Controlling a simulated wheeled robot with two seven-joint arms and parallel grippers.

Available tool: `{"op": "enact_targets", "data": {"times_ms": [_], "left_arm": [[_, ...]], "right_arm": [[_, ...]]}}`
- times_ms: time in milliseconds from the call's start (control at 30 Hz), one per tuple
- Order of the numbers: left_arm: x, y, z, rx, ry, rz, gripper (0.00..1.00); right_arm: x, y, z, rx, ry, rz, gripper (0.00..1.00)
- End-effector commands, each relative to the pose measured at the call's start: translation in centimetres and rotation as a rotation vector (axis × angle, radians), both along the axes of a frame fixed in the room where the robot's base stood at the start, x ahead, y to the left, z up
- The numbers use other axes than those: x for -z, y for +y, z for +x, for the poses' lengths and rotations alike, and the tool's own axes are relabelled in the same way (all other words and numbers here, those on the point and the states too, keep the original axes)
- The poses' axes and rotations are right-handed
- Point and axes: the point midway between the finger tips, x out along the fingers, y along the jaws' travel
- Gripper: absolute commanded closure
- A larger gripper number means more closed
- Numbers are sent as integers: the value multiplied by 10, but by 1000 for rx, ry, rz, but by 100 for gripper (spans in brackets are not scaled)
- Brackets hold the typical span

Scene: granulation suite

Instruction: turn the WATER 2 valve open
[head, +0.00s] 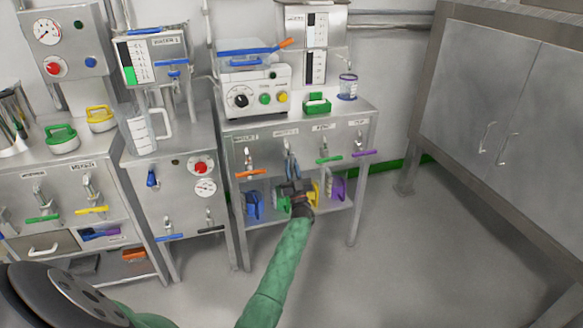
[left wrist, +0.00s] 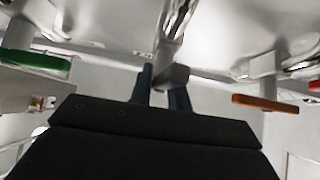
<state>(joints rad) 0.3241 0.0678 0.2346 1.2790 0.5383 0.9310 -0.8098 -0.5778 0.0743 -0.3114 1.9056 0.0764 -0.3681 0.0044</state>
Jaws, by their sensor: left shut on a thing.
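Several valves line the front panel of the right-hand station. The second one, taken as the WATER 2 valve (left wrist: 172,30), sits between an orange-handled and a green-handled valve; its label is too small to read surely. My left gripper (head: 291,172) is at this valve, below its label. In the left wrist view, the two dark fingers (left wrist: 162,92) are shut on a grey piece of the valve (left wrist: 172,76). Most of the handle is hidden by the gripper, so its angle cannot be told. My right gripper is in neither view.
The orange handle (head: 250,173) is close on the left, the green handle (head: 329,160) close on the right, and a purple handle (head: 364,153) farther right. Coloured items, including a blue one (head: 253,205), stand on the shelf below. The floor (head: 420,250) at right is clear.

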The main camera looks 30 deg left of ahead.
Motion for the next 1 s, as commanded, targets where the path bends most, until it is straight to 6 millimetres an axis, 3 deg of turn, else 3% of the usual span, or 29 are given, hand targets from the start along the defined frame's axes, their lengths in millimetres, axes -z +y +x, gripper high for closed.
{"op": "enact_targets", "data": {"times_ms": [733,767,833,1000], "left_arm": [[-3,1,1,0,-2,1,100],[-3,1,1,0,-2,1,76],[-2,1,1,0,-2,1,62],[-1,0,0,0,-2,0,60]], "right_arm": [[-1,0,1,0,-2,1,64],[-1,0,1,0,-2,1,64],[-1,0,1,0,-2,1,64],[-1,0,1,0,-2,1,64]]}}
